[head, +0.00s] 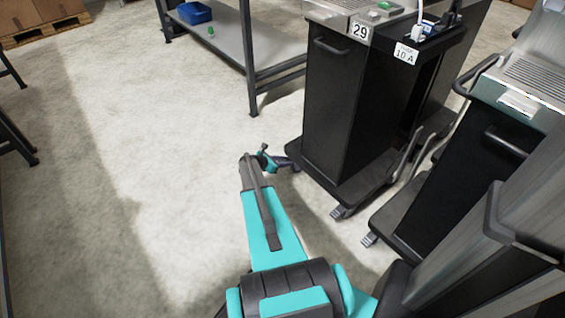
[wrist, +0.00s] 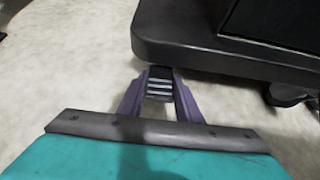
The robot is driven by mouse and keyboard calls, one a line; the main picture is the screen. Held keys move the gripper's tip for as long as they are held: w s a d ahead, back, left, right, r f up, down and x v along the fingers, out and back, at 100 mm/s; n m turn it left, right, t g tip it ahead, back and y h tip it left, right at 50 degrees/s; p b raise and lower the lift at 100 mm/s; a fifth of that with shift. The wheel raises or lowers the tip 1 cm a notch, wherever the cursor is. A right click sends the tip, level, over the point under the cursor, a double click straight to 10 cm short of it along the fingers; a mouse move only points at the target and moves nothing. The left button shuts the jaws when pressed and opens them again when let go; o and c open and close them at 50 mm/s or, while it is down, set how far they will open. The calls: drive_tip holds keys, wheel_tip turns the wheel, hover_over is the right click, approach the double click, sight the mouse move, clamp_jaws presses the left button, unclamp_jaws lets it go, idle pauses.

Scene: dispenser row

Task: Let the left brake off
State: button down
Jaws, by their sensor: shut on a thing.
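The black dispenser cart marked 29 (head: 335,110) stands on castors. Its left brake is a small ribbed pedal (wrist: 159,88) below the corner of the cart's base in the wrist view. My gripper (head: 284,163) reaches low to that left corner in the head view. In the wrist view its two fingers are shut on the pedal, one on each side. The head view barely shows the pedal behind my gripper. Whether the pedal is up or down is hard to tell. The cart's right brake pedal (head: 340,212) shows clear of my gripper.
Another cart (head: 450,165) stands close on the right with its own pedal (head: 370,239). A grey workbench (head: 225,45) with a blue bin (head: 194,12) stands behind. The pale floor to the left is clear.

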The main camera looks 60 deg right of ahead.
drive_tip(key=c, duration=1.3)
unclamp_jaws()
drive_tip(key=shift+w+d+r, duration=0.1)
drive_tip(key=shift+w+r, duration=0.05)
drive_tip(key=shift+w, duration=0.15)
drive_tip(key=shift+s, duration=0.1)
drive_tip(key=shift+s, duration=0.1)
drive_tip(key=shift+a, duration=0.2)
drive_tip(key=shift+p+v, duration=1.35)
drive_tip(key=shift+v, duration=5.4)
